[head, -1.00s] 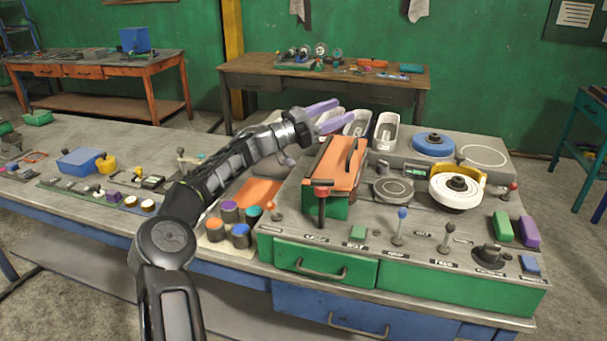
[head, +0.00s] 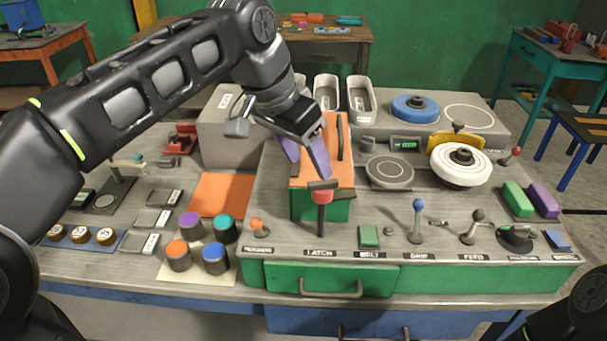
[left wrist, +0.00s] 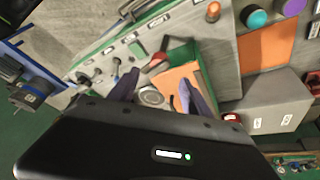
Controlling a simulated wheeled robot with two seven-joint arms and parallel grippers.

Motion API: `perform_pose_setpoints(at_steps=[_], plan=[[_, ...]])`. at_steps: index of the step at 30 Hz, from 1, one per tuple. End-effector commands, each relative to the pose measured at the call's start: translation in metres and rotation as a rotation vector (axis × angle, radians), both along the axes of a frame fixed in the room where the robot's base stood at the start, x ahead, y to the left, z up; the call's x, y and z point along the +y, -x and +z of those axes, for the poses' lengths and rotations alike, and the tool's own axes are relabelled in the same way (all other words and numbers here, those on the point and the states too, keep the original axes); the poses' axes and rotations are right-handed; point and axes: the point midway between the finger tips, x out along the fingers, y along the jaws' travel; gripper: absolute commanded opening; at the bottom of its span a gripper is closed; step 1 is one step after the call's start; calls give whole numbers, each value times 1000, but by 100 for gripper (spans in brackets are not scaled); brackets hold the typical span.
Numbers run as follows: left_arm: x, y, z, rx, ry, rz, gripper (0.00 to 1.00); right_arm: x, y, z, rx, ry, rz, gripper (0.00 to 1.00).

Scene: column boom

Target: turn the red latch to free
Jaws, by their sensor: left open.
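The red latch (head: 322,196) stands at the front of a green box with an orange lid (head: 345,172). It has a red collar, a dark crosspiece on top and a dark stem, above the LATCH label. My left gripper (head: 310,168) is open, its purple fingers pointing down over the orange lid, just behind the latch. Nothing is between the fingers. In the left wrist view the red latch (left wrist: 157,60) shows just beyond the open fingertips (left wrist: 158,78). I cannot tell whether they touch it. My right gripper is out of view.
A dark upright handle (head: 340,138) stands on the lid. To the right are a blue-knobbed lever (head: 418,212) and a white wheel (head: 460,170). Several colored knobs (head: 214,255) stand at the left front. A grey box (head: 220,135) is left of the orange lid.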

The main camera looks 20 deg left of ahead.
Motion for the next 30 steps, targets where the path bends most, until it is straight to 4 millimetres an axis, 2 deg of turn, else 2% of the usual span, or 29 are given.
perform_pose_setpoints(at_steps=[11,24,30], plan=[[-1,-3,-5,1,-1,3,57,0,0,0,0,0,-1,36],[-14,-21,-60,0,-3,3,57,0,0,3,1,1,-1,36],[-17,-26,-72,-2,-2,3,57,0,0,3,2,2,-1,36]])
